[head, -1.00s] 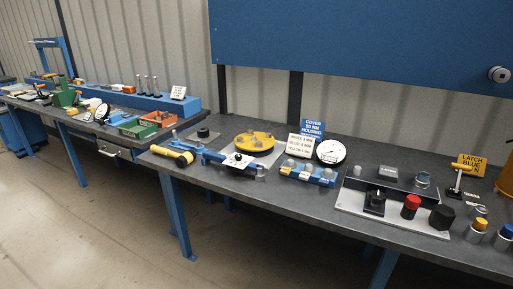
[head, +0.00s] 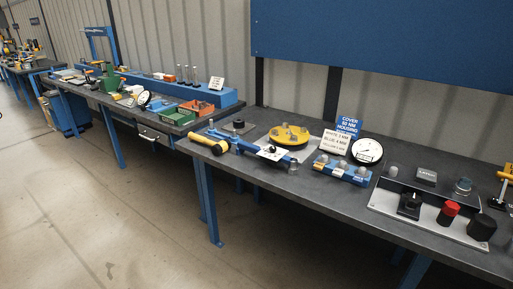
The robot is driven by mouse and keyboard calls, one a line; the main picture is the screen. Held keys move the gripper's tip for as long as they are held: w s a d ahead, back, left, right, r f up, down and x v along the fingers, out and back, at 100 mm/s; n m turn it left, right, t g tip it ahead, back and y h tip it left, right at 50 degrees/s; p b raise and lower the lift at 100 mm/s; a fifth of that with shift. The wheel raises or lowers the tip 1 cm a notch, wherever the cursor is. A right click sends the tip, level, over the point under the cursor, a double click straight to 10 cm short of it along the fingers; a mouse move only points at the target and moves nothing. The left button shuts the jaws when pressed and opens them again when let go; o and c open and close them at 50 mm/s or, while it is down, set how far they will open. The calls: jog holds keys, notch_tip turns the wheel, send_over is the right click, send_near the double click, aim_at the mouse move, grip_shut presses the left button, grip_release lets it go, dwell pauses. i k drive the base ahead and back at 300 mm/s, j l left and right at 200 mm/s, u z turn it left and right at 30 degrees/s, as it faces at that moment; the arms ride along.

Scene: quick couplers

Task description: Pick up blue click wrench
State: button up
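A blue wrench-like tool (head: 238,142) with a yellow and black grip (head: 208,143) lies near the front edge of the grey bench (head: 330,205), in the middle of the head view. The grip's end reaches the bench edge on the left. A white plate with a dark knob (head: 272,152) sits at the tool's right end, and I cannot tell whether it is part of the tool. My gripper is not in view.
Behind the tool are a yellow round fixture (head: 289,135) and a small dark block (head: 239,126). To its right are a blue holder (head: 342,170), a dial gauge (head: 367,151) and a control panel (head: 430,215). Another bench stands further left. The floor (head: 120,215) in front is clear.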

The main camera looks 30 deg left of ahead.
aim_at(276, 159)
jog(key=u, duration=1.1)
